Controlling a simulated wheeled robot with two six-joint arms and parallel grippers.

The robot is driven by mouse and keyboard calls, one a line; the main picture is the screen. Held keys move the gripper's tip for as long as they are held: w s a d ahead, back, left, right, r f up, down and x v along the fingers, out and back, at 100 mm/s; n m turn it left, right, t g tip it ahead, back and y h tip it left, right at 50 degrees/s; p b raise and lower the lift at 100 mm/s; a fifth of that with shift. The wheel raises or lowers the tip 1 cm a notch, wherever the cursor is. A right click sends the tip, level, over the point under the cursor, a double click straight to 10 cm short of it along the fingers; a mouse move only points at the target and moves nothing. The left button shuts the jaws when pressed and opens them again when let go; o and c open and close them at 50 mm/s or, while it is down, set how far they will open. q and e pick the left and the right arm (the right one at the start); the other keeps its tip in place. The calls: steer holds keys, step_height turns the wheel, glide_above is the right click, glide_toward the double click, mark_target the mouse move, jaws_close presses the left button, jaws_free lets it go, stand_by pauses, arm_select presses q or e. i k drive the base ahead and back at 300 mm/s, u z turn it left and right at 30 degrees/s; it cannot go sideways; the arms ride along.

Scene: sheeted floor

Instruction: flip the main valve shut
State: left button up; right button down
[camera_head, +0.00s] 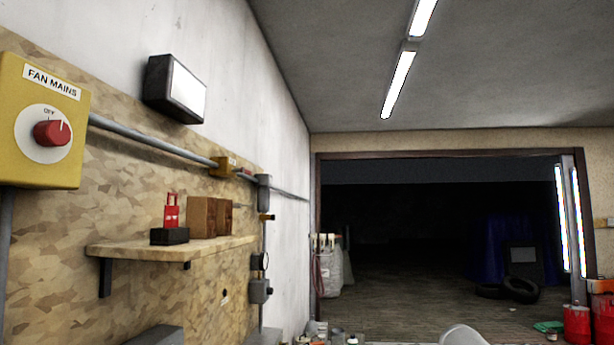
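No part is clearly marked as the main valve. A vertical pipe on the left wall carries a small brass-coloured fitting (266,217), which may be a valve. It is too small to tell how its handle lies. Below it on the same run are a round gauge-like part (262,262) and a grey box (260,291). Neither of my grippers is in view.
A yellow FAN MAINS box (25,165) with a red knob (52,133) is at left. A wooden shelf (130,250) juts from the wall, holding a red padlock-like item (171,213) and brown blocks (208,217). A dark opening (420,230) lies beyond.

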mark_target(242, 170)
steer(key=z, duration=0.5)
steer(key=i, duration=1.9)
steer(key=u, duration=0.4)
steer(key=i, duration=1.35)
steer(key=u, duration=0.65)
